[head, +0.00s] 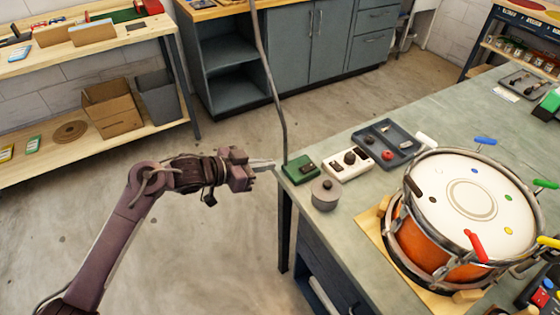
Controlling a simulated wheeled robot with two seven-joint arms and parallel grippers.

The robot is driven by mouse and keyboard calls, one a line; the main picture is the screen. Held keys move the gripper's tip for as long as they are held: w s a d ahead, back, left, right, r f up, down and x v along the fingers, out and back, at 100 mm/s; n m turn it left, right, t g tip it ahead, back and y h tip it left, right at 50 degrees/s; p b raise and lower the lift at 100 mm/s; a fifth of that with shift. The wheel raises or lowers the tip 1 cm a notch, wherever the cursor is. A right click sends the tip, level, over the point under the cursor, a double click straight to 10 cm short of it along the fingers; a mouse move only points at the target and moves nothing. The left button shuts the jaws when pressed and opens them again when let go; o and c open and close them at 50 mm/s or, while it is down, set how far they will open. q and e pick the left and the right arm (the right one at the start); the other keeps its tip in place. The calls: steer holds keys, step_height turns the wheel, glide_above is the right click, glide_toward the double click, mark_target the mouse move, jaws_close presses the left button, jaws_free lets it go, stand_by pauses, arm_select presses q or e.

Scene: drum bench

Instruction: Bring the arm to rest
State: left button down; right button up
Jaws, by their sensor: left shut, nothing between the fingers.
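My left gripper (262,165) comes in from the left and hangs over the floor, just left of the bench's corner. Its fingers are shut with nothing between them. The fingertips point right, near a green box (300,170) on the bench corner; I cannot tell whether they touch anything. My right gripper is not in view.
The bench (335,215) carries a grey lidded pot (325,193), a white box with black knobs (348,164), a dark tray (388,142) and a drum (450,205). A thin grey pole (274,90) rises by the bench corner. Open floor (220,250) lies left.

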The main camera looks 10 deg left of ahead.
arm_select(q)
steer(key=shift+s+a+r, duration=0.15)
steer(key=shift+s+a, duration=0.2)
steer(key=shift+s, duration=0.05)
